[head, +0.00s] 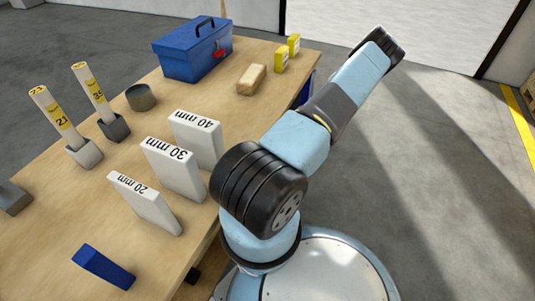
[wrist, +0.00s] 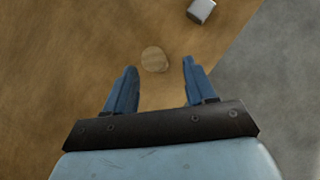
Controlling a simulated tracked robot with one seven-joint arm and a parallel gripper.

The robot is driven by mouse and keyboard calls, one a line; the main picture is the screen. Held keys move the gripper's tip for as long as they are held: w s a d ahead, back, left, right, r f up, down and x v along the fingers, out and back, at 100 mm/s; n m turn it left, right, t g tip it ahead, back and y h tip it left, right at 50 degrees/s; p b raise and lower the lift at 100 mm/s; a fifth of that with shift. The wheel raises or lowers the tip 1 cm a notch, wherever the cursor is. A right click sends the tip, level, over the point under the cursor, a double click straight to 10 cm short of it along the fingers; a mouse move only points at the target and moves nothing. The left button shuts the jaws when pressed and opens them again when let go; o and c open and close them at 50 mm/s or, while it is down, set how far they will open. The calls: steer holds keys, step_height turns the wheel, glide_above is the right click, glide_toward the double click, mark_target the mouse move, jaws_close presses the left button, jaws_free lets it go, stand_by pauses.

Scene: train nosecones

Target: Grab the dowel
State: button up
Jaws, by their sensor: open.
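In the wrist view, a pale wooden round piece (wrist: 154,59), which looks like the dowel seen end-on, is on the brown wooden table. My gripper (wrist: 160,70) is open, with its two blue fingers apart. The round piece shows between and slightly beyond the fingertips, with clear space on both sides. I cannot tell its height or its distance from the fingers. It cannot be made out for certain in the head view, where my gripper is also out of sight.
A metallic block (wrist: 201,10) lies near the table edge. In the head view, the table (head: 60,225) holds white blocks (head: 173,168), labelled cylinders (head: 55,118) in holders, a blue toolbox (head: 191,52), a wooden block (head: 251,79) and a blue wedge (head: 103,267). Grey floor lies right.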

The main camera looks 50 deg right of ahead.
steer(key=shift+s+a+f+x, duration=0.1)
steer(key=shift+s+x, duration=0.05)
steer(key=shift+x, duration=1.25)
steer(key=shift+s+a+f+x, duration=0.1)
steer(key=shift+a+x, duration=0.05)
steer(key=shift+x, duration=1.3)
jaws_close()
